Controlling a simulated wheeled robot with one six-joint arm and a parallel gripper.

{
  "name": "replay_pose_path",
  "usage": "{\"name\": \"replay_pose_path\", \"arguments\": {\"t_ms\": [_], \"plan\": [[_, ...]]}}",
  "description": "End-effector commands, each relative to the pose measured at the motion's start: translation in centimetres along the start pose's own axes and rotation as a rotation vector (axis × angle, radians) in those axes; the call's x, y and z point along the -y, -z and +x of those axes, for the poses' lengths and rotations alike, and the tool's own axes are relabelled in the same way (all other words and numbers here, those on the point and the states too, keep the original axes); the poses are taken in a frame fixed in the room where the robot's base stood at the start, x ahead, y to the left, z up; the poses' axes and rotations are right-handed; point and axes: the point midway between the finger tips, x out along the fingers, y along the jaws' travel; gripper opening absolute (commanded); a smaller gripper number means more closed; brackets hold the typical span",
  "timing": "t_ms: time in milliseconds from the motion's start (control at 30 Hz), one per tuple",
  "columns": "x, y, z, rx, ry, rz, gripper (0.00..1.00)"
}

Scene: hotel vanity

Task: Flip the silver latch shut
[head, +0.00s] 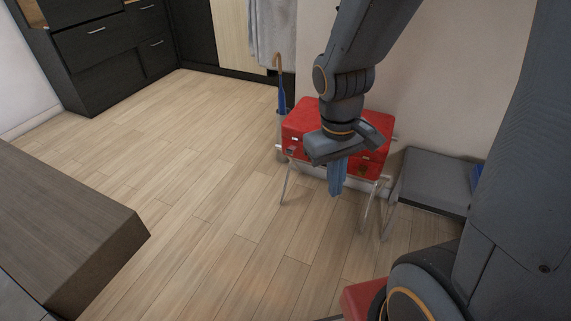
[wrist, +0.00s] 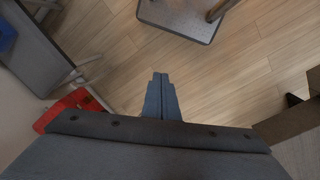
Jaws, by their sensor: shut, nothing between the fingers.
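A red case (head: 300,119) lies closed-looking on a metal folding rack (head: 285,185) against the wall in the head view. A small silver latch (head: 292,150) shows at the left of its front face; its exact position is too small to tell. Part of the front is hidden behind my gripper. My gripper (head: 337,192) points down in front of the case, with its fingers together and empty. In the wrist view the fingertips (wrist: 158,76) are over bare floor. A red corner of the case (wrist: 75,104) shows to their left, apart from them.
A grey-topped bench (head: 435,180) stands right of the rack. An umbrella (head: 281,95) stands behind the case's left side. A wooden counter (head: 60,215) juts in at left. Dark drawers (head: 115,50) stand at the back left. The middle floor is clear.

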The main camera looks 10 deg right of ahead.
Motion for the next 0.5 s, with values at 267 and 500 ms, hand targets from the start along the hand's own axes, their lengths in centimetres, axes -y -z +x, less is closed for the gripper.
{"name": "replay_pose_path", "arguments": {"t_ms": [267, 500], "plan": [[-3.7, 3.4, 11.4, 0.291, -0.253, -0.509, 0.0], [-7.4, 10.5, 18.9, 0.5, -0.549, -0.931, 0.0]]}}
